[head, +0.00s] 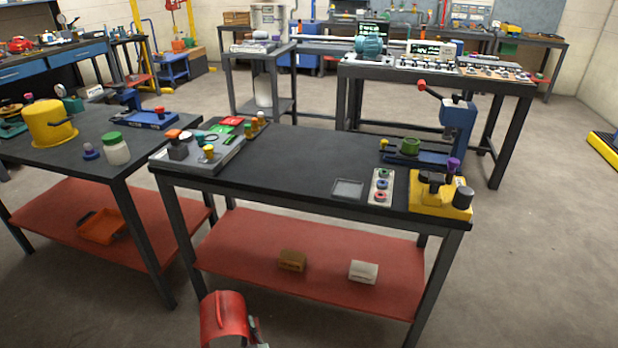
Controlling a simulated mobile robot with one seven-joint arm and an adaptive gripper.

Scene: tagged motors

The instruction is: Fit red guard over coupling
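A red curved guard (224,318) shows at the bottom edge, left of centre, in front of the near workbench. My gripper (254,332) is at the guard's right side, only partly in view, and appears shut on it; the guard hangs clear of the benches. A teal motor (369,46) sits on the far bench at the back, with a pale shaft-like bar beside it. I cannot make out the coupling for certain at this distance.
The near workbench (290,165) carries a grey tray of parts (222,150), a yellow block (440,200) and a blue press (458,120). A left bench (85,150) holds a yellow pot (50,124). Open floor (530,230) lies right, leading toward the far bench (440,83).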

